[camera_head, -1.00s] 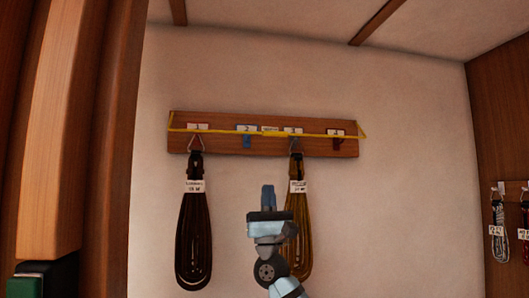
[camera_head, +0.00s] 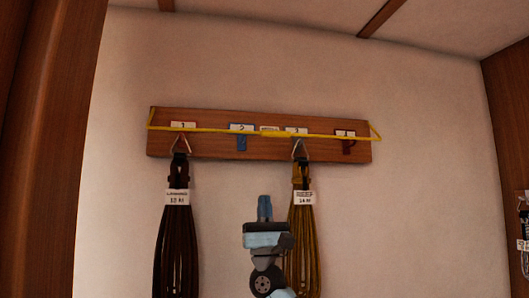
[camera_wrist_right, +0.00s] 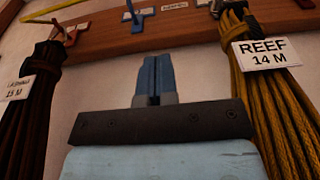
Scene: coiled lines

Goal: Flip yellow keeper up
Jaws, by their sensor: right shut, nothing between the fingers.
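The yellow keeper (camera_head: 215,130) is a thin bar that runs across the front of the wooden hook board (camera_head: 205,147), over the numbered labels, with angled ends at both sides. Part of it shows at the top left of the right wrist view (camera_wrist_right: 60,8). My right gripper (camera_head: 264,200) is below the board, between the two hanging coils and apart from the keeper. Its blue fingers (camera_wrist_right: 153,75) are closed together and empty, pointing up toward the board. My left gripper is not in view.
A dark coil (camera_head: 177,235) hangs at hook 1. A golden-brown coil (camera_head: 302,230) labelled "REEF 14 M" (camera_wrist_right: 266,54) hangs at hook 3, close beside my right gripper. Hooks 2 (camera_head: 241,143) and 4 (camera_head: 347,146) hold no coil. A wooden post or panel stands at left.

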